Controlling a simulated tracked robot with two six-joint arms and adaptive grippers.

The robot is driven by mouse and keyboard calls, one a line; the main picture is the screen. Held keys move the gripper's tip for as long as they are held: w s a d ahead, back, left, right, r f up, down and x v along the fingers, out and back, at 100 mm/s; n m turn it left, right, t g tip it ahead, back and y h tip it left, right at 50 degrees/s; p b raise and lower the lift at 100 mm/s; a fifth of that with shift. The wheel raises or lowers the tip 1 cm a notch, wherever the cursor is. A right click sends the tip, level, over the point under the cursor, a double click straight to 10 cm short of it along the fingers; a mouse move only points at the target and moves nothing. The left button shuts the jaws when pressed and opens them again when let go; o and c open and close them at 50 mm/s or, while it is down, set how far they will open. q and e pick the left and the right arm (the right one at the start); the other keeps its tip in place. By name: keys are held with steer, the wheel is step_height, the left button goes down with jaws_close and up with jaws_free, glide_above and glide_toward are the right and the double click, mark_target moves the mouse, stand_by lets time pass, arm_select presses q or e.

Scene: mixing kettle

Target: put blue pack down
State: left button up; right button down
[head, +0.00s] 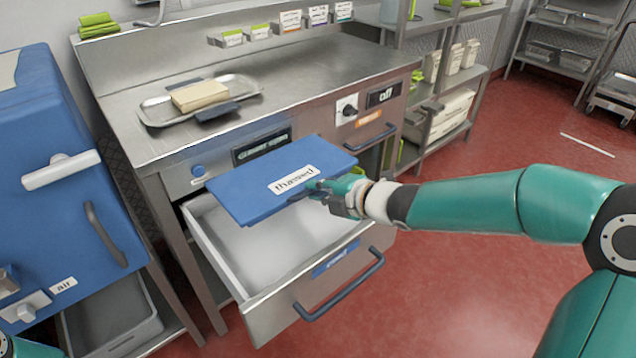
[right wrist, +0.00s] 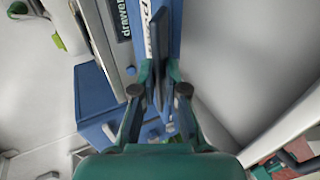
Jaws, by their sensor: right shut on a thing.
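The blue pack (head: 262,193) is a flat slab with a white label reading "thawed". My left gripper is not in view; only a bit of teal arm shows at the bottom left.
On the steel counter (head: 300,75) a metal tray (head: 157,112) holds a beige block (head: 200,95) and dark pads. A blue cabinet (head: 60,150) stands at the left. Shelves (head: 470,75) stand at the back right. The red floor at right is mostly clear.

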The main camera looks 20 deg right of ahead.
steer(key=shift+f+b, duration=1.35)
steer(key=shift+f, duration=1.85)
steer(key=c, duration=1.5)
jaws_free()
steer(key=shift+f, duration=0.2)
steer(key=shift+o, duration=1.4)
steer(key=shift+r, duration=0.1)
